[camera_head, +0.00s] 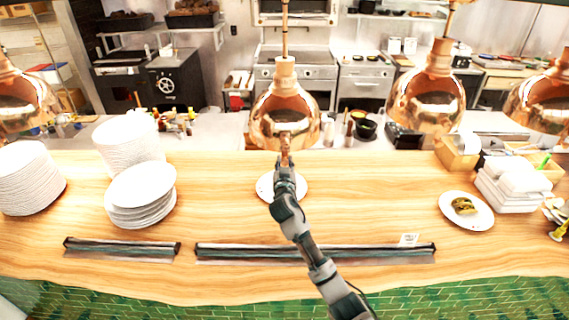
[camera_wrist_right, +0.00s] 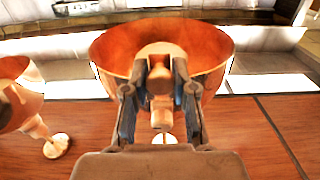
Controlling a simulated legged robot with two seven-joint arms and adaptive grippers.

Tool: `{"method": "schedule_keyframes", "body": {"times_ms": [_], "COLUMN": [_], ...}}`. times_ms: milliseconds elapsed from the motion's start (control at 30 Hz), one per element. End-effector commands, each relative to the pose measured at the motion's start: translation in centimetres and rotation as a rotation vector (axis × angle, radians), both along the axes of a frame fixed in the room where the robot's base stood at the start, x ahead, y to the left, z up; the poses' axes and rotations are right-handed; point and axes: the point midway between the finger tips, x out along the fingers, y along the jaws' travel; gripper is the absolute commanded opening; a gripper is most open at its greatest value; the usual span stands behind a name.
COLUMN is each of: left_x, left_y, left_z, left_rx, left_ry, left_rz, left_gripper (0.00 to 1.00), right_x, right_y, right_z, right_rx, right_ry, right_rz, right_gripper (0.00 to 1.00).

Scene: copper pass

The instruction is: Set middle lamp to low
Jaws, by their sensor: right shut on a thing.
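The middle copper lamp (camera_head: 285,112) hangs from a rod over the wooden counter, above a white plate (camera_head: 265,187). My right gripper (camera_head: 285,160) reaches up to the lamp's underside from the front. In the right wrist view the lamp's shade (camera_wrist_right: 110,50) fills the upper middle, and my right gripper (camera_wrist_right: 160,88) is shut on a copper-coloured knob or handle (camera_wrist_right: 159,80) in front of the shade. The fingers lie on both sides of it. My left gripper is not in view.
Other copper lamps hang at the left (camera_head: 22,105), right (camera_head: 427,95) and far right (camera_head: 540,100). Plate stacks stand on the left (camera_head: 140,195). A plate with food (camera_head: 483,212) and white containers (camera_head: 515,190) sit at the right. Dark rails (camera_head: 315,250) line the counter front.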

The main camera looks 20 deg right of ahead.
Motion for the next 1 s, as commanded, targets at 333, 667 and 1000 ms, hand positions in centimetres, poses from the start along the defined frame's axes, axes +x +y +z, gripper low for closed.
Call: {"method": "schedule_keyframes", "body": {"times_ms": [333, 667, 1000], "left_x": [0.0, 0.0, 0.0], "left_y": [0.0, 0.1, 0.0], "left_z": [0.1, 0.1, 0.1], "left_rx": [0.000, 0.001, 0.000], "left_ry": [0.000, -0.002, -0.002], "left_rz": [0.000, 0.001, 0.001], "left_gripper": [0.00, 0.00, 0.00], "right_x": [0.0, -0.2, -5.3], "right_y": [0.1, 0.1, 1.7], "right_z": [-0.9, -0.4, -0.6], "right_rx": [0.001, 0.001, 0.004], "right_ry": [0.017, 0.009, 0.009], "right_rz": [-0.001, 0.000, 0.003], "right_gripper": [0.51, 0.51, 0.51]}}
